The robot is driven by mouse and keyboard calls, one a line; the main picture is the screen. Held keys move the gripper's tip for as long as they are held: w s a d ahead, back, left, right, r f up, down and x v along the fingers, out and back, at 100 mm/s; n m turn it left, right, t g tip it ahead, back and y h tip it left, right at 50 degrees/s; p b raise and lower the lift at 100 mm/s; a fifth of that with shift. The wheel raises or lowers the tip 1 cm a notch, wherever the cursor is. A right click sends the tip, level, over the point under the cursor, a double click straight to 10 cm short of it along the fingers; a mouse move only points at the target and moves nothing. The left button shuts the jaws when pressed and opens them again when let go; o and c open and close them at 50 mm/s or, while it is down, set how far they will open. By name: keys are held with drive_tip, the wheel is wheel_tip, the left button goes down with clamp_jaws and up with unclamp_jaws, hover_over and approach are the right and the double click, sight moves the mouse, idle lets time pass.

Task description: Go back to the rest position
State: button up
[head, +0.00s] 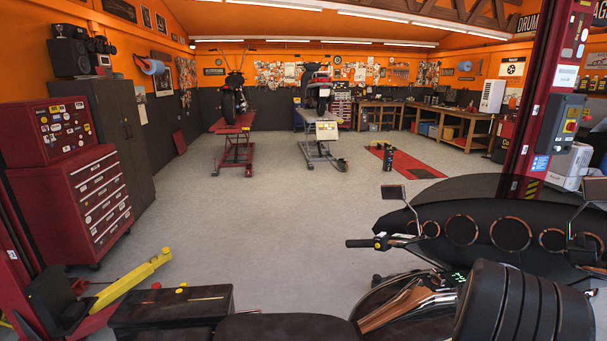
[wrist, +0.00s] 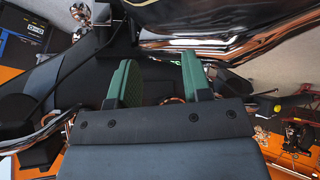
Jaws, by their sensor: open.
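My gripper (wrist: 160,80) shows in the wrist view. Its two green pads stand apart with nothing between them, so it is open and empty. Dark surfaces and shiny chrome motorcycle parts fill the view around it; I cannot tell how far they are from the pads. The gripper does not show in the head view.
A large black motorcycle (head: 460,236) with mirrors and chrome fills the lower right of the head view. A red post (head: 538,110) rises beside it. A red tool cabinet (head: 85,195) and a yellow lift arm (head: 130,278) are at left. The middle floor is clear.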

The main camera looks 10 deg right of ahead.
drive_tip(key=s+a+r+n+y, duration=0.1)
drive_tip(key=a+r+n+y, duration=0.1)
drive_tip(key=a, duration=1.1)
drive_tip(key=s+a+r+n+t+y, duration=0.1)
drive_tip(key=a+r, duration=0.4)
drive_tip(key=a, duration=0.8)
drive_tip(key=s+a+r+n+y, duration=0.2)
drive_tip(key=a+r+y, duration=0.1)
drive_tip(key=a, duration=1.1)
drive_tip(key=shift+r+n+t+y, duration=0.3)
drive_tip(key=shift+r+y, duration=0.1)
drive_tip(key=shift+y, duration=0.1)
